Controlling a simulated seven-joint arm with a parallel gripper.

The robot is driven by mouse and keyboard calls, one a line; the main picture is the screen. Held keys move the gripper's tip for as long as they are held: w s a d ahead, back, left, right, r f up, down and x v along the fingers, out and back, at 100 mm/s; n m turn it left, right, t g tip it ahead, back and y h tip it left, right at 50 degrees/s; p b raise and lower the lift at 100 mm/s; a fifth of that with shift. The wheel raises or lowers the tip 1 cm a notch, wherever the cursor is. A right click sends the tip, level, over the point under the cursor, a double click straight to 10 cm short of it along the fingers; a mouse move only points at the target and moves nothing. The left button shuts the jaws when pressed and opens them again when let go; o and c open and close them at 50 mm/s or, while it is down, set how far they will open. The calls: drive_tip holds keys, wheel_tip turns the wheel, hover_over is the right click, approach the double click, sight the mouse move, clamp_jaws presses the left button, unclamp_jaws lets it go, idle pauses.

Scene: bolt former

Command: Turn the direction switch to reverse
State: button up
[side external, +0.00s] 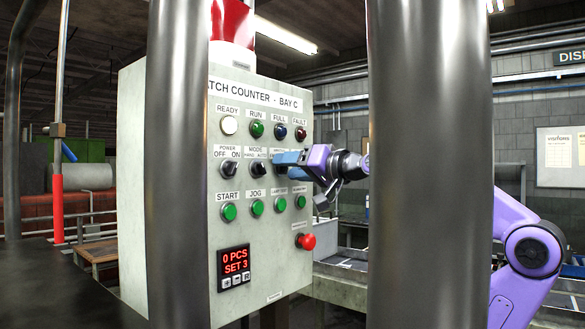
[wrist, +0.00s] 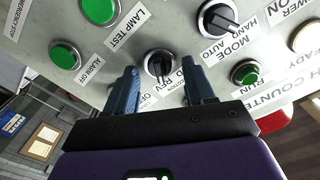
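The direction switch (wrist: 160,66), a black rotary knob with a pale mark, sits on the grey panel at the top middle of the wrist view. In the side view my gripper (side external: 287,160) is at the right end of the switch row and mostly hides the direction switch. I cannot tell clearly which position the knob points to.
The mode switch (side external: 258,169) and power switch (side external: 229,169) are to the left in the same row. Green buttons (side external: 256,207) lie below, lamps (side external: 257,129) above. A red stop button (side external: 306,241) sticks out low right. Thick metal posts (side external: 430,150) stand before the panel.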

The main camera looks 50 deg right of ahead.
drive_tip(key=s, duration=1.7)
drive_tip(key=shift+s, duration=0.2)
drive_tip(key=w+a+f+n+g+y, duration=0.25)
drive_tip(key=a+f+n+g, duration=0.2)
drive_tip(key=f, duration=0.65)
drive_tip(key=w+a+f+n+g+y, duration=0.2)
drive_tip(key=a+f+n+g+y, duration=0.25)
drive_tip(key=f, duration=0.65)
drive_tip(key=s+a+f+n+g+h, duration=0.2)
drive_tip(key=s+f+n+g+h, duration=0.4)
drive_tip(key=s+f, duration=1.1)
wheel_tip(320, 180, down, 4)
drive_tip(key=n+g, duration=0.2)
drive_tip(key=n, duration=0.1)
drive_tip(key=shift+a+r+n+g+h, duration=0.15)
drive_tip(key=shift+r+n+g+h, duration=0.15)
drive_tip(key=shift+n+g, duration=0.1)
